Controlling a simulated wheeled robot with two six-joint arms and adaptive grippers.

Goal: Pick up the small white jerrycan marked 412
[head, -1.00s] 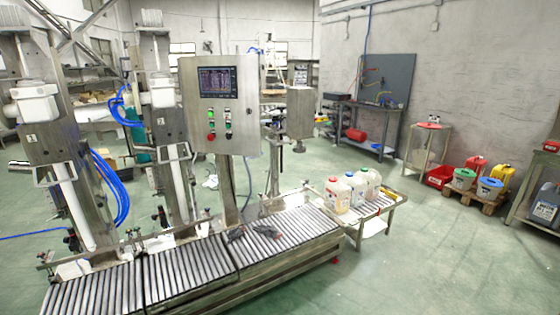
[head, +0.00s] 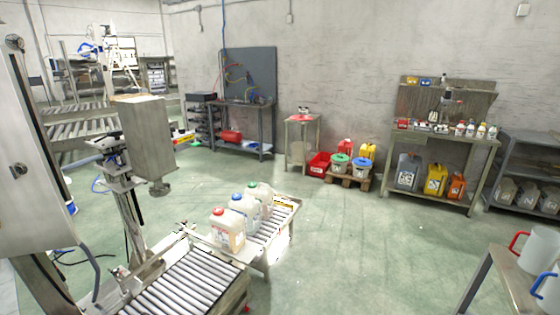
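Three small whitish jerrycans stand upright in a row on the end of the roller conveyor: one with a red cap (head: 228,232), one with a blue cap (head: 245,212) and one with a green cap (head: 261,197). Their labels are too small to read, so I cannot tell which, if any, is marked 412. The rear two are partly hidden by those in front. Neither of my grippers is in view.
The roller conveyor (head: 195,280) runs along the lower left, beside a steel cabinet (head: 30,165). A workbench (head: 445,138) with bottles and larger jerrycans stands at the right wall. The green floor between is clear.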

